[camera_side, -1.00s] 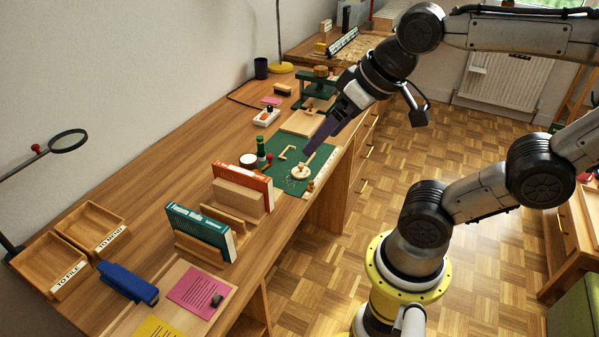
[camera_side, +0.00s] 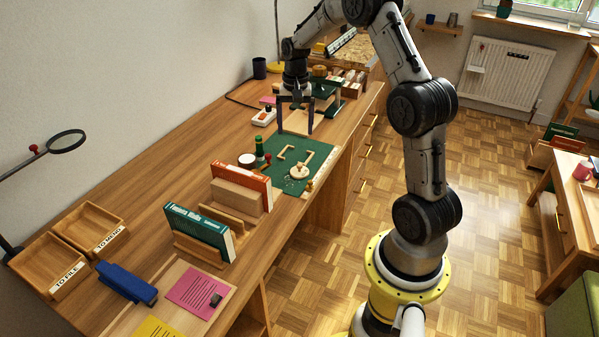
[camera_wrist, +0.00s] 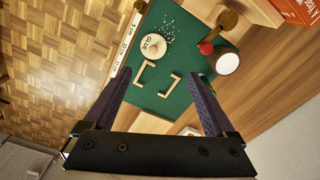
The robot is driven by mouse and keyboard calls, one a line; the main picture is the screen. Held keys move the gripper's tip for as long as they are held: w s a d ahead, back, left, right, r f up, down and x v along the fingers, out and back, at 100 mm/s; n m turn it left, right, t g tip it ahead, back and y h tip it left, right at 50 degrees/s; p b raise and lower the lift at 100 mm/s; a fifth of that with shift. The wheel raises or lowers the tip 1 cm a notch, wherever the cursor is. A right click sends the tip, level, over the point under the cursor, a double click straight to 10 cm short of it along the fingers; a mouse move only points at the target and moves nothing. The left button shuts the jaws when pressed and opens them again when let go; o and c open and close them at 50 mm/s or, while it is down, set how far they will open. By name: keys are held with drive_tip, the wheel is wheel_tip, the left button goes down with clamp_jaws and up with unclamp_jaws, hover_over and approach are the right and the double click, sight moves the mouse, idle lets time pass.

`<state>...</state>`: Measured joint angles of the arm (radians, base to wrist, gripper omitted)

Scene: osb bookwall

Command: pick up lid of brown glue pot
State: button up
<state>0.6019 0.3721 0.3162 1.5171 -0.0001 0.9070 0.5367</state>
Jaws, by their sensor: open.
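The lid (camera_side: 299,172) is a cream disc with a small knob, lying on the green cutting mat (camera_side: 285,188). In the wrist view the lid (camera_wrist: 153,46) reads GLUE, with white flecks on the mat beside it. The brown glue pot (camera_side: 247,160) stands left of the mat; its top looks white and round in the wrist view (camera_wrist: 228,62). My gripper (camera_side: 296,131) points down, open and empty, above the far end of the mat. In the wrist view my gripper (camera_wrist: 159,77) has its fingers wide apart, with the lid beyond the fingertips, not between them.
Two L-shaped wooden pieces (camera_wrist: 170,85) lie on the mat. A green bottle (camera_side: 260,147) and a red-knobbed item (camera_side: 268,158) stand beside the pot. A red book (camera_side: 243,178) stands nearer the camera.

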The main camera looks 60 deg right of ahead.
wheel_tip(320, 180, down, 2)
drive_tip(key=s+d, duration=0.1)
hover_over(300, 165)
wheel_tip(300, 165, down, 8)
drive_tip(key=shift+s+r, duration=0.1)
drive_tip(key=shift+r, duration=0.1)
drive_tip(key=shift+w+f, duration=0.2)
drive_tip(key=shift+f, duration=2.6)
drive_tip(key=c, duration=1.1)
